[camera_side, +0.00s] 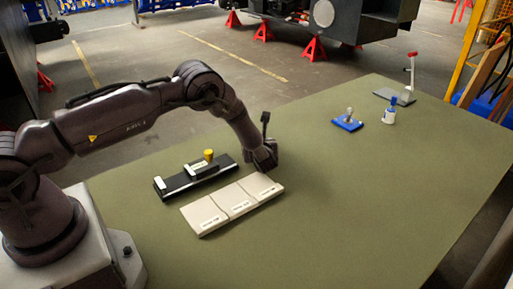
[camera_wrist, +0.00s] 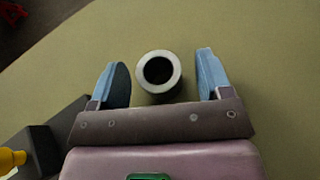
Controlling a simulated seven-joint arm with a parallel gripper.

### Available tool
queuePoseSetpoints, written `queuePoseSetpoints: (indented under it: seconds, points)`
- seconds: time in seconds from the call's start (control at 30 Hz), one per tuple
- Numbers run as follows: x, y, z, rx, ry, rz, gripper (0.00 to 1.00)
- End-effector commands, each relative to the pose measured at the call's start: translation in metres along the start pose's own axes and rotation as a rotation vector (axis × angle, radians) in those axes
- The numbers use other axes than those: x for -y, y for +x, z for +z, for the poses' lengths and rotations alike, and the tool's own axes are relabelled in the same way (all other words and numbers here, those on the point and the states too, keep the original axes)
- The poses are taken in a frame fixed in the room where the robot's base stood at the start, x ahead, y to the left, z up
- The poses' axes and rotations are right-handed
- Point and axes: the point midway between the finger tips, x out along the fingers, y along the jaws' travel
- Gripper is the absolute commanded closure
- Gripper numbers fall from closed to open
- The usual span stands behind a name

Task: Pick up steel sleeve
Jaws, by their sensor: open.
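The steel sleeve (camera_wrist: 145,73) is a short light-grey ring with a dark bore. In the wrist view it stands upright on the green table between my two blue fingertips, seen from above. My gripper (camera_wrist: 160,80) is open, with one finger on each side of the sleeve and a visible gap to each. In the side view my gripper (camera_side: 262,160) is low over the table, by the right end of the black fixture. The sleeve cannot be made out in the side view.
A black fixture (camera_side: 175,188) with a yellow knob (camera_side: 209,155) lies left of my gripper. A beige three-section tray (camera_side: 232,206) lies in front. A blue-based part (camera_side: 347,123), a blue-and-white bottle (camera_side: 389,112) and a dark-based stand (camera_side: 394,97) are farther back. The table's right side is clear.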

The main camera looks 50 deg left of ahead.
Motion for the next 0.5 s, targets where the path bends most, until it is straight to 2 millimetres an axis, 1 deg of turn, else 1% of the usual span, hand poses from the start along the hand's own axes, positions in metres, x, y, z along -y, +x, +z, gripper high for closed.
queuePoseSetpoints:
  seconds: [0.2, 0.27, 0.3, 0.47, 0.5]
  points:
    - [0.0004, 0.0006, 0.0001, 0.000, 0.000, -0.001, 0.28]
    - [0.0004, 0.0005, 0.0001, 0.000, 0.000, -0.001, 0.42]
    - [0.0003, 0.0005, 0.0001, 0.000, 0.000, -0.001, 0.51]
    - [0.0004, 0.0003, 0.0001, 0.000, 0.000, -0.001, 0.88]
    - [0.0006, 0.0003, 0.0009, 0.002, -0.001, -0.001, 0.88]
